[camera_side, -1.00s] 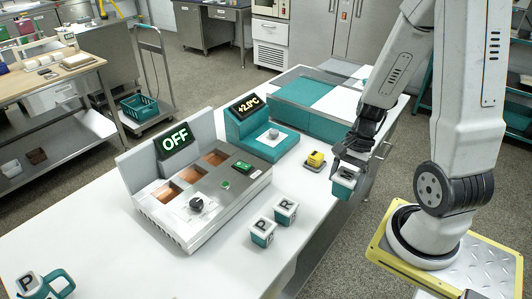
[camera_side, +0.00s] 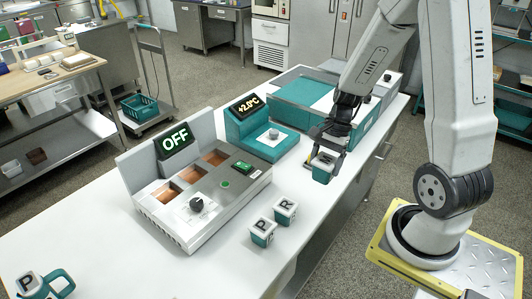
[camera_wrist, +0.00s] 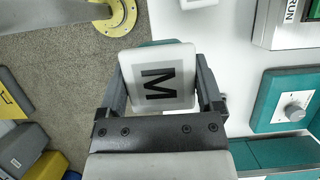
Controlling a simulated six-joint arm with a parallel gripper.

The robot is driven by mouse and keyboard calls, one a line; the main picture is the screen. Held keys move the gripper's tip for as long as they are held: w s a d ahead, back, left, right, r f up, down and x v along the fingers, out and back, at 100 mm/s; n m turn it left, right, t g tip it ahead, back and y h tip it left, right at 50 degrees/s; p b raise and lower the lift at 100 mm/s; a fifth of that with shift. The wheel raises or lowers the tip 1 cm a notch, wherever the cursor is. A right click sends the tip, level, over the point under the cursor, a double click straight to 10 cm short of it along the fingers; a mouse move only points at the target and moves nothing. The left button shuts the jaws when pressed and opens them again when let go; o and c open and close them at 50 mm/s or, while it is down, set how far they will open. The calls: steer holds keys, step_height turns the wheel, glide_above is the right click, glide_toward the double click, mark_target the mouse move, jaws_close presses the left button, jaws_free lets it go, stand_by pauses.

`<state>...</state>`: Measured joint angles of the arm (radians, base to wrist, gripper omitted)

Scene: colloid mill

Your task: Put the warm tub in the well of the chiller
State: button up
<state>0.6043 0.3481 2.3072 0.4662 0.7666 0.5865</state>
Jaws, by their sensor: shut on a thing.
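My gripper (camera_side: 325,159) is shut on a teal tub (camera_side: 321,175) with a white lid, and holds it upright over the right edge of the white table. In the wrist view the lid (camera_wrist: 157,98) shows a black M between the two fingers. The teal chiller (camera_side: 262,140) with a knob and a +2.0°C display stands to the left of my gripper. Its knob panel shows in the wrist view (camera_wrist: 293,110). A long teal box (camera_side: 300,93) with a white top section adjoins behind it. I cannot tell the well's inside or which tub is warm.
Tubs marked P (camera_side: 262,232) and R (camera_side: 285,211) stand at the table's front right. A grey unit (camera_side: 195,200) with copper wells and an OFF sign stands left of the chiller.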

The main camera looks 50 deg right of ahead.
steer(key=w+a+r, duration=0.2)
steer(key=w+a, duration=0.1)
steer(key=w, duration=0.8)
steer(key=w+a+r, duration=0.2)
steer(key=w+a, duration=0.1)
steer(key=w, duration=0.7)
steer(key=shift+w+a, duration=0.35)
steer(key=shift+a, duration=0.05)
steer(key=shift+w+f, duration=0.1)
steer(key=shift+w+d+f, duration=0.2)
steer(key=shift+w+f, duration=1.3)
steer(key=shift+w, duration=0.7)
steer(key=shift+w+d+f, duration=0.2)
steer(key=shift+w+f, duration=1.35)
steer(key=shift+w, duration=0.6)
steer(key=shift+w+d+f, duration=0.2)
steer(key=shift+w+f, duration=1.3)
steer(key=shift+w, duration=0.7)
steer(key=shift+f, duration=0.1)
steer(key=shift+w+f, duration=0.3)
steer(key=shift+f, duration=1.5)
